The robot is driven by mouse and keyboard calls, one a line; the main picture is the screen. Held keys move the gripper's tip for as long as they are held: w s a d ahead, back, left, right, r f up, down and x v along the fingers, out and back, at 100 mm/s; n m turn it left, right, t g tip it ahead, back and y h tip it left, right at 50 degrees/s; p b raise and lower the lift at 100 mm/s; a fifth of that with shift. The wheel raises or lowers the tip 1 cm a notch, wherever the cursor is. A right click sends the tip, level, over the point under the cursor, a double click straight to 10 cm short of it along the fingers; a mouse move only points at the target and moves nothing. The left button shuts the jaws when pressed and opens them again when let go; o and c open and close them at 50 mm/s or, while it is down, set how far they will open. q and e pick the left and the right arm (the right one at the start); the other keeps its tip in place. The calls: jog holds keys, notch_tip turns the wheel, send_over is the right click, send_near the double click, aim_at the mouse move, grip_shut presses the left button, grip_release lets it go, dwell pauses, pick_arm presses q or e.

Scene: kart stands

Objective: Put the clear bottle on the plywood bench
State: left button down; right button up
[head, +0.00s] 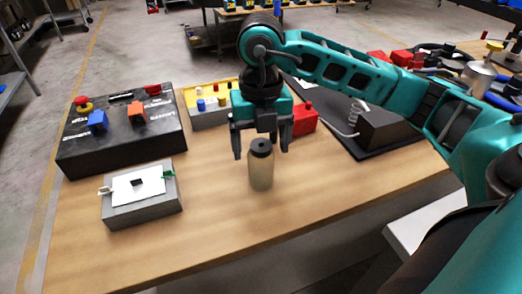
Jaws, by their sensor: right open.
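The clear bottle (261,170), with a black cap and a cloudy beige body, stands upright on the wooden top of the plywood bench (215,238). My right gripper (262,152) points down at it from above. Its two dark fingers are spread, one on each side of the bottle's cap, and a gap shows between cap and fingers. I cannot tell whether a finger touches the bottle. My left gripper is not in the picture.
A black box with coloured blocks (120,135) and a grey box with a white card (140,212) stand left. A yellow tray (205,118) and red block (304,123) are behind. A black device (385,130) is right. The front bench top is clear.

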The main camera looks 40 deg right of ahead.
notch_tip(320, 180, up, 9)
jog(key=shift+r+p, duration=0.1)
jog(key=shift+p, duration=0.6)
